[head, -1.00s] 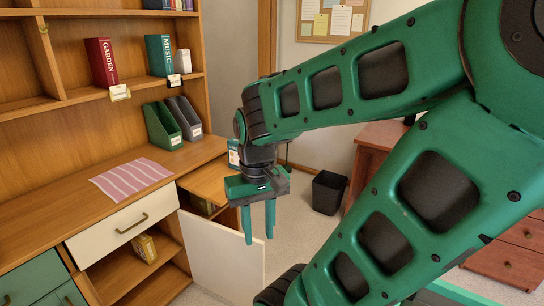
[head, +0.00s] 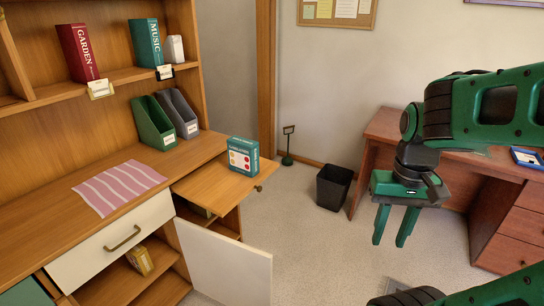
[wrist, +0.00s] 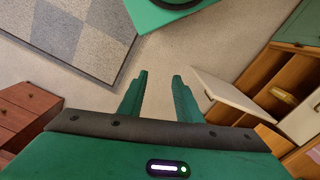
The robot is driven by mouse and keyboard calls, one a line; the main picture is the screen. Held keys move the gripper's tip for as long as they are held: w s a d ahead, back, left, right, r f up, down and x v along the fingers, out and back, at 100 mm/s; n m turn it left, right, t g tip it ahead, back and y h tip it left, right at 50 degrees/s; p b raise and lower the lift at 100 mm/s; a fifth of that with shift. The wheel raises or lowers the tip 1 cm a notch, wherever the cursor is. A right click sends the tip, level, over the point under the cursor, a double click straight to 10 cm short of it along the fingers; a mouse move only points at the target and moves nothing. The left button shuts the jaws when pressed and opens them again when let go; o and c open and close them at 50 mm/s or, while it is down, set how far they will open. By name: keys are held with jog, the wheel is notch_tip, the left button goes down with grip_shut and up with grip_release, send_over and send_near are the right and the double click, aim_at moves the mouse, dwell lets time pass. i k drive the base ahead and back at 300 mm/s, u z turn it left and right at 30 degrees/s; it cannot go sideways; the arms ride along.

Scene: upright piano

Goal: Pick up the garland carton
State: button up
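A teal box (head: 243,156) with a pale front and coloured dots stands upright on the pull-out board of the wooden cabinet in the head view. A small yellow carton (head: 140,260) stands on a shelf inside the open lower cabinet. It also shows in the wrist view (wrist: 284,95). The lettering on both is too small to read, so I cannot tell which is the garland carton. My gripper (head: 391,242) hangs fingers down over the floor, to the right of both and well apart from them. It is open and empty, its two fingers apart in the wrist view (wrist: 160,78).
The pull-out board (head: 205,190) and an open white door (head: 225,262) jut out from the cabinet. A black bin (head: 333,187) stands by the reddish desk (head: 382,130). A striped cloth (head: 120,187) lies on the cabinet top.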

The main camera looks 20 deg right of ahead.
aim_at(243, 153)
jog(key=z, duration=0.05)
jog(key=k, duration=1.25)
jog(key=u, duration=0.1)
jog(key=i, duration=1.85)
jog(key=z, duration=1)
jog(key=i, duration=0.4)
jog(key=z, duration=0.1)
